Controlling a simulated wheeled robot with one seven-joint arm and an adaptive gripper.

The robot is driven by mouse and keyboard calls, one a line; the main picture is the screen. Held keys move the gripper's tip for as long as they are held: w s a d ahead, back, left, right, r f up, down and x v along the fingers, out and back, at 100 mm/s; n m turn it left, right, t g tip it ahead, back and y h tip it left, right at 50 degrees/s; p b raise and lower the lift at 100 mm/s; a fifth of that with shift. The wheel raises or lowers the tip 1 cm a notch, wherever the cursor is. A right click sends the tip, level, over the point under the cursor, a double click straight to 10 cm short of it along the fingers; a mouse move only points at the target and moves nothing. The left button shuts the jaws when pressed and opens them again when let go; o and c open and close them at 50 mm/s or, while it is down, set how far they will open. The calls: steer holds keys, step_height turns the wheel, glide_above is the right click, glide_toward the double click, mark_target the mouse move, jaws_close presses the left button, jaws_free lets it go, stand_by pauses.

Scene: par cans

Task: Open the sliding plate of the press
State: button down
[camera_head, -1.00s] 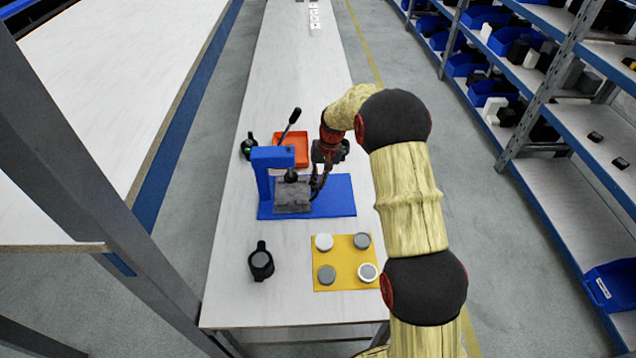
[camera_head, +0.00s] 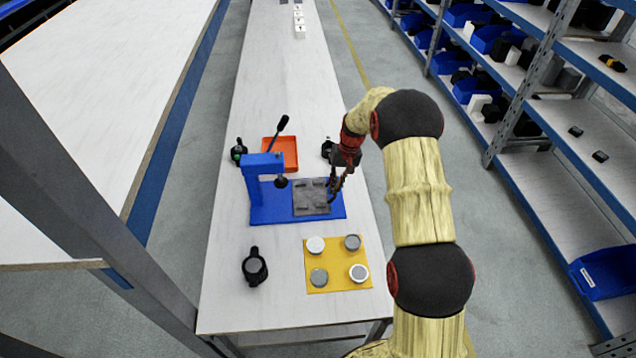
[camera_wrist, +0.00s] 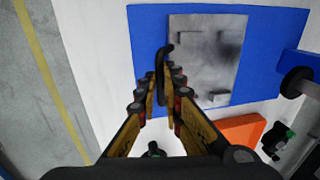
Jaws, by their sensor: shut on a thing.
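The blue press (camera_head: 262,165) stands on its blue base (camera_head: 270,210) on the long white table, with its black lever tilted up. The grey sliding plate (camera_head: 311,198) lies on the right part of the base, clear of the press head. In the wrist view the grey plate (camera_wrist: 205,62) shows raised blocks and a dark handle (camera_wrist: 160,65) at its edge. My gripper (camera_head: 334,188) is at the plate's right edge. In the wrist view my gripper (camera_wrist: 162,92) is shut on the handle, its fingers either side of it.
An orange tray (camera_head: 281,153) lies behind the press. A yellow mat (camera_head: 338,283) with several round discs and a black part (camera_head: 254,267) lie in front. Dark items stand beside the tray. Shelves (camera_head: 560,120) with blue bins line the right.

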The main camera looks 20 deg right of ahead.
steer(key=shift+s+d, duration=0.15)
steer(key=shift+d, duration=0.7)
steer(key=c, duration=1.9)
jaws_free()
steer(key=shift+r, duration=0.1)
steer(key=r, duration=0.4)
steer(key=d+r, duration=0.1)
steer(key=r, duration=0.2)
steer(key=d+r, duration=0.1)
steer(key=r, duration=0.3)
steer(key=shift+s+r, duration=0.2)
steer(key=shift+r, duration=0.1)
steer(key=shift+w+d, duration=0.1)
